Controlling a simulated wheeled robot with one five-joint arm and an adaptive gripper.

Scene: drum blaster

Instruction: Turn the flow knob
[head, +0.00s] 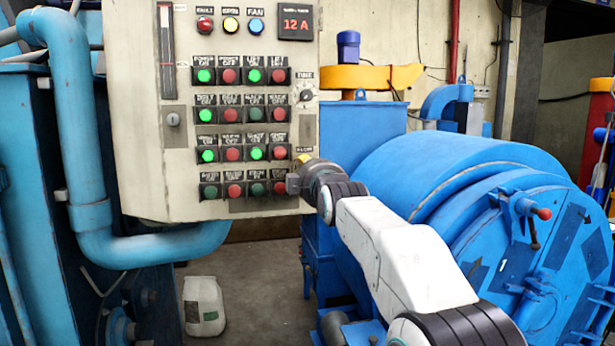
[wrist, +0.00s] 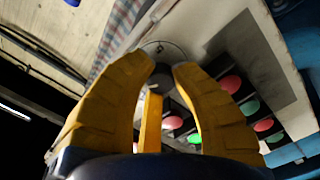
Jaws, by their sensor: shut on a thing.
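The flow knob (wrist: 165,79) shows in the wrist view as a small dark grey piece in front of a round pale dial plate (wrist: 166,48). In the head view my gripper (head: 302,160) is at the lower right edge of the control panel (head: 140,135), just below the label of the flow knob. There it hides the knob, so its turn angle cannot be told.
Rows of green and red push buttons (head: 230,190) lie close to the left of my gripper. The timer knob (head: 306,95) is above it. A large blue drum (head: 440,170) stands to the right.

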